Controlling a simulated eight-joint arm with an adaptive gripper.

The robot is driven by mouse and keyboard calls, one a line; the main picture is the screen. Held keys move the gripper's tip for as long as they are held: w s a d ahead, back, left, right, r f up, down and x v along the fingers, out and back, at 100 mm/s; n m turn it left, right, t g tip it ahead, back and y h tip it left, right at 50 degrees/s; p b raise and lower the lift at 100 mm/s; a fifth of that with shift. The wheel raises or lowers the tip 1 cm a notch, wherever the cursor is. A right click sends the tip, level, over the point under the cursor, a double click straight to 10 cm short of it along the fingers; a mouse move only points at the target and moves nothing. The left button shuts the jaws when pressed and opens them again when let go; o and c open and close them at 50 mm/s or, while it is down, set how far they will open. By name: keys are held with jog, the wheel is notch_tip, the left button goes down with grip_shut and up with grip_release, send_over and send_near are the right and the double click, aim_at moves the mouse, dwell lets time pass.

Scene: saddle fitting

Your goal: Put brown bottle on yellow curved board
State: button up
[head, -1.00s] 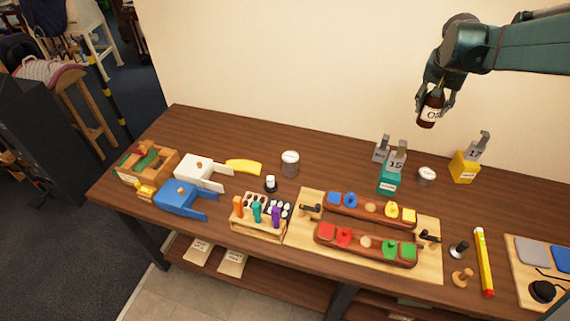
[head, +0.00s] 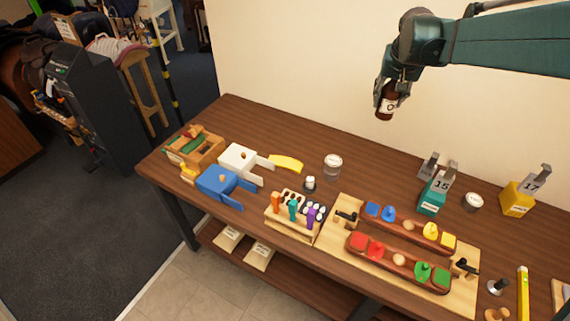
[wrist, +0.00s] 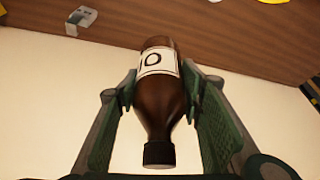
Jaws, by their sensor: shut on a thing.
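The brown bottle (head: 386,105) has a white label with dark lettering and hangs in the air, well above the table, in the head view. My gripper (head: 389,98) is shut on it from above. In the wrist view the bottle (wrist: 160,100) sits between both finger pads, its black cap toward my palm and its base pointing away. The yellow curved board (head: 286,163) lies on the table toward the left, beside the white box with prongs. My gripper is to the right of it and higher. The board's top looks bare.
A white-lidded jar (head: 333,166) stands right of the board. The white box (head: 238,159) and blue box (head: 217,184) are at its left. A rack of coloured handles (head: 293,216) is in front. A teal weight (head: 432,198) stands farther right. The table behind the board is clear.

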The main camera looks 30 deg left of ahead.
jog(key=s+a+n+y, duration=0.1)
jog(key=s+a+n, duration=0.15)
jog(key=a, duration=0.65)
jog(key=s+a+n, duration=0.1)
jog(key=s+a, duration=0.2)
jog(key=a, duration=0.5)
jog(key=n+g+y, duration=0.1)
jog(key=n, duration=0.2)
send_over(285, 163)
notch_tip(285, 163, down, 18)
jog(key=shift+f, duration=0.1)
notch_tip(285, 163, down, 6)
jog(key=shift+f, duration=0.15)
jog(key=shift+f, duration=1.8)
jog(key=shift+f, duration=0.2)
